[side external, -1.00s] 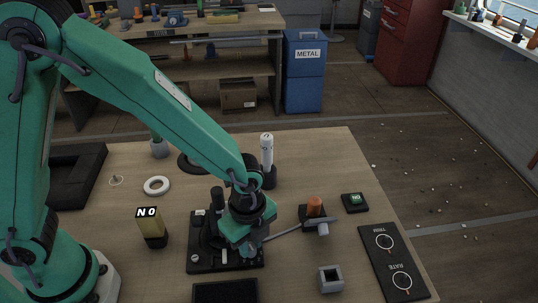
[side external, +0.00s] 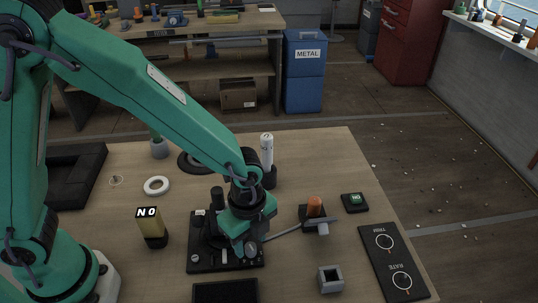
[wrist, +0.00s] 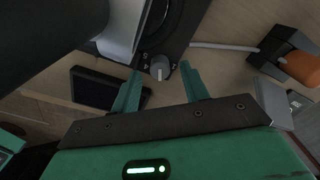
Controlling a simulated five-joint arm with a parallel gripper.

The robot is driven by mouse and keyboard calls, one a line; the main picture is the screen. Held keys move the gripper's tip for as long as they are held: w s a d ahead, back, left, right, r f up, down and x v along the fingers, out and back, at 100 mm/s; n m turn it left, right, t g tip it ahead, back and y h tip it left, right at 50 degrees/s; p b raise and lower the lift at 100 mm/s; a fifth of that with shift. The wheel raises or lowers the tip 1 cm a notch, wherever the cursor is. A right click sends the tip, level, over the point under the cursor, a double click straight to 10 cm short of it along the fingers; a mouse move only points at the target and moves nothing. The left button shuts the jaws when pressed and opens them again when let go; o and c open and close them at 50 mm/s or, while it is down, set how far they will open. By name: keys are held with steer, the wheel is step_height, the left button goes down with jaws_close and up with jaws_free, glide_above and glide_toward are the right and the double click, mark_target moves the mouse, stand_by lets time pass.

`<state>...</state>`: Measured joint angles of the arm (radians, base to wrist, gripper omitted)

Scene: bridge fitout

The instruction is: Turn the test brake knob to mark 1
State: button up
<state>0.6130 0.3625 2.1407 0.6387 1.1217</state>
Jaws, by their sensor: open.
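A small grey knob (wrist: 159,72) with a pale pointer line sits on a black console (wrist: 184,22) in the wrist view. My gripper (wrist: 160,68) is open, with one green finger on each side of the knob and a visible gap to each. In the side external view my gripper (side external: 248,240) is over the right part of the black console (side external: 205,268), and the fingertips are hard to make out there. I cannot tell whether the fingers touch the panel.
A black upright handle (side external: 217,200) stands on the console. To the right are an orange-topped block (side external: 315,208), a grey open box (side external: 330,279) and a TRIM/RATE dial panel (side external: 378,250). A NO sign block (side external: 151,230) stands at left. A white cylinder (side external: 267,153) stands behind.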

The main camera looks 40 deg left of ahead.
mark_target(251, 245)
steer(key=shift+r, duration=3.25)
steer(key=n, duration=0.4)
steer(key=shift+n, duration=0.3)
steer(key=n, duration=0.5)
steer(key=shift+n, duration=0.3)
steer(key=shift+f, duration=0.1)
steer(key=shift+f, duration=3.75)
jaws_close()
